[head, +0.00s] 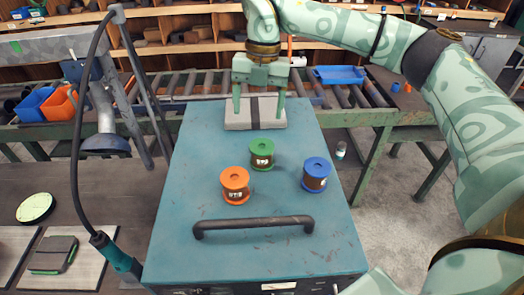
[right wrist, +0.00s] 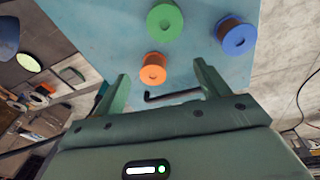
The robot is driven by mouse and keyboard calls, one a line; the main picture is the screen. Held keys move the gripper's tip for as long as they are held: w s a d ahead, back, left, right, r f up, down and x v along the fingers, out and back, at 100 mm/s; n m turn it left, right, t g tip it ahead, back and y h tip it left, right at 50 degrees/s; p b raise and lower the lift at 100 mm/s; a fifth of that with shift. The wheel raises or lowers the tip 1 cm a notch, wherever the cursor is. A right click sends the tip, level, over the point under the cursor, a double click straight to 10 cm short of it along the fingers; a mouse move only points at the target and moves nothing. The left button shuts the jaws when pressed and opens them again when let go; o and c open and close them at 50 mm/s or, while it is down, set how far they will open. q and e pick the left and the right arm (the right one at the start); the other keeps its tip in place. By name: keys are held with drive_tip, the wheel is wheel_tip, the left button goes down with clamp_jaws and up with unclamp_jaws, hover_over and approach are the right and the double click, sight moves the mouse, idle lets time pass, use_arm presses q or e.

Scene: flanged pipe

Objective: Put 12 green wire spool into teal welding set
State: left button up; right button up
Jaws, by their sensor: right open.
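The teal welding set (head: 200,150) is a large box with a flat top and a dark handle (head: 253,226) near its front edge. The green wire spool (head: 262,154) stands upright on that top, behind and between the other two spools. It also shows at the top of the right wrist view (right wrist: 165,20). The spool labels are too small to read. My right gripper (head: 258,108) is open and empty, fingers pointing down, over the far end of the welding set, behind the green spool and apart from it. My left gripper is not in view.
An orange spool (head: 235,186) and a blue spool (head: 316,174) stand on the same top. A grey block (head: 240,118) lies at its far end. Behind are a roller conveyor (head: 205,84) and shelves. A grey jointed arm with a black hose (head: 107,130) stands at left.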

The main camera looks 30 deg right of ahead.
sight(262, 145)
drive_tip(key=shift+m+t+h, duration=0.3)
drive_tip(key=shift+m+h, duration=0.3)
drive_tip(key=shift+h, duration=0.1)
drive_tip(key=f, duration=0.3)
drive_tip(key=d+f, duration=0.1)
drive_tip(key=f, duration=0.3)
drive_tip(key=w+d+f, duration=0.1)
drive_tip(key=f, duration=0.3)
drive_tip(key=shift+d, duration=0.1)
drive_tip(key=f, duration=0.1)
drive_tip(key=f+p, duration=0.1)
drive_tip(key=f, duration=0.2)
drive_tip(key=shift+a+f, duration=0.25)
drive_tip(key=shift+a, duration=0.1)
drive_tip(key=shift+f, duration=0.5)
drive_tip(key=shift+r, duration=0.1)
drive_tip(key=c, duration=1.5)
drive_tip(key=shift+w, duration=0.1)
